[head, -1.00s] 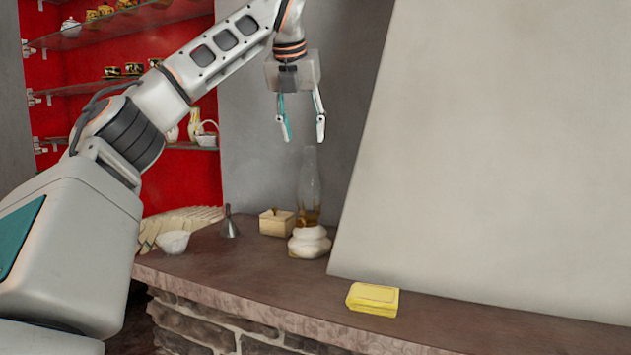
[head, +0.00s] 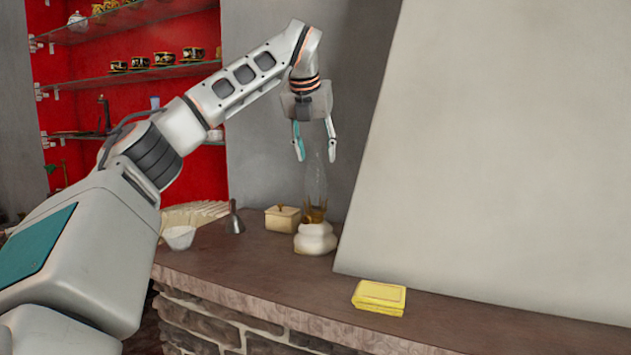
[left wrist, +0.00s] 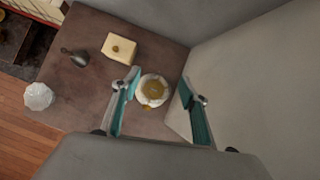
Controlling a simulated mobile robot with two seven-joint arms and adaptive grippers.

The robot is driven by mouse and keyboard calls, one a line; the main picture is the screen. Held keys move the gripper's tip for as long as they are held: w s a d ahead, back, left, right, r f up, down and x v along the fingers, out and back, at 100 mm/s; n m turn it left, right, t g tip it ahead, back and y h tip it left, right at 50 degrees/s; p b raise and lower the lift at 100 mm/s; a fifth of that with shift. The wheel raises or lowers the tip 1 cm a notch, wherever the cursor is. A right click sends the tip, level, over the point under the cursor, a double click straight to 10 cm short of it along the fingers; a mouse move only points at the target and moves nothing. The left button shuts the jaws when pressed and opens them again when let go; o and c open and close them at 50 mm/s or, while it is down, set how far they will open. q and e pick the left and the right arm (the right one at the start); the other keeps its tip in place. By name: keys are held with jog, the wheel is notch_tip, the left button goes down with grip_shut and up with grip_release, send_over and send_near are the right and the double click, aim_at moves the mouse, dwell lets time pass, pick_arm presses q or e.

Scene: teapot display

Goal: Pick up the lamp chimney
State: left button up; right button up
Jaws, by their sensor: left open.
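The lamp chimney (head: 316,182) is a clear glass tube standing upright on the oil lamp's white base (head: 315,239), on the stone ledge. My left gripper (head: 315,158) points down over the chimney, its open fingers level with the chimney's top end, one on each side in the head view. In the left wrist view the lamp base (left wrist: 152,91) shows between the two fingers, closer to the left one; the clear glass is hard to make out there. No contact with the glass can be seen. My right gripper is in neither view.
A slanting pale wall (head: 490,150) rises close to the lamp's right. Glass shelves (head: 150,72) hold cups at the left.

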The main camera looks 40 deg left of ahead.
pick_arm(q)
grip_shut()
jog(key=shift+r, duration=0.15)
